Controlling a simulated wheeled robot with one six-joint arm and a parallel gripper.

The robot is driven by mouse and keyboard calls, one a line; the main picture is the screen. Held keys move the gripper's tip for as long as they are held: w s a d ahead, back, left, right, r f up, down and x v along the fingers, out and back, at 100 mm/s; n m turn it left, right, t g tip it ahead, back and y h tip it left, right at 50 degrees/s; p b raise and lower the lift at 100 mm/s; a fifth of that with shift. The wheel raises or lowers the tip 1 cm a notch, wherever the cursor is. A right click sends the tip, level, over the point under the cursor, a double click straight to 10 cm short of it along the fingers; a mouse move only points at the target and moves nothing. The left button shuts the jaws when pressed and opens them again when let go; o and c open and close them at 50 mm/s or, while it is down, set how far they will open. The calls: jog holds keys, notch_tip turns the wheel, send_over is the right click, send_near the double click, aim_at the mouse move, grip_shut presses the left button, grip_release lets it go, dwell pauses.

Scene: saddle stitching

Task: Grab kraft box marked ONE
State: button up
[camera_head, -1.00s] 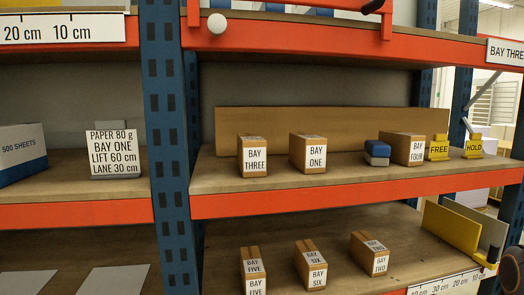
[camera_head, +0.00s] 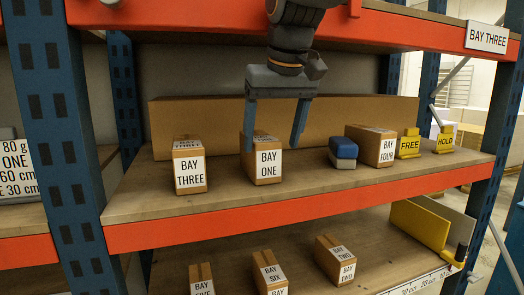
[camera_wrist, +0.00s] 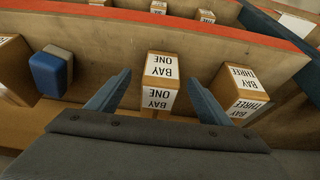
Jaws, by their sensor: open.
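The kraft box marked BAY ONE (camera_head: 264,160) stands upright on the upper wooden shelf, between the BAY THREE box (camera_head: 189,165) and a blue and grey block (camera_head: 343,152). My gripper (camera_head: 275,142) hangs over the shelf with its two blue fingers pointing down and spread wide. In the head view the left finger overlaps the left side of the BAY ONE box and the right finger is to its right. In the wrist view the BAY ONE box (camera_wrist: 160,82) shows between and beyond the fingertips (camera_wrist: 158,80). I see no contact with it.
The BAY FOUR box (camera_head: 376,146) and yellow FREE (camera_head: 409,143) and HOLD (camera_head: 445,139) signs stand to the right. A long cardboard piece (camera_head: 350,117) lies behind. An orange beam (camera_head: 300,224) edges the shelf; more boxes stand below.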

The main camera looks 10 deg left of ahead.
aim_at(267, 164)
jog(key=shift+x, duration=1.1)
jog(key=shift+p+x, duration=1.15)
jog(key=shift+x, duration=1.6)
jog(key=shift+s+a, duration=0.15)
jog(key=c, duration=1.6)
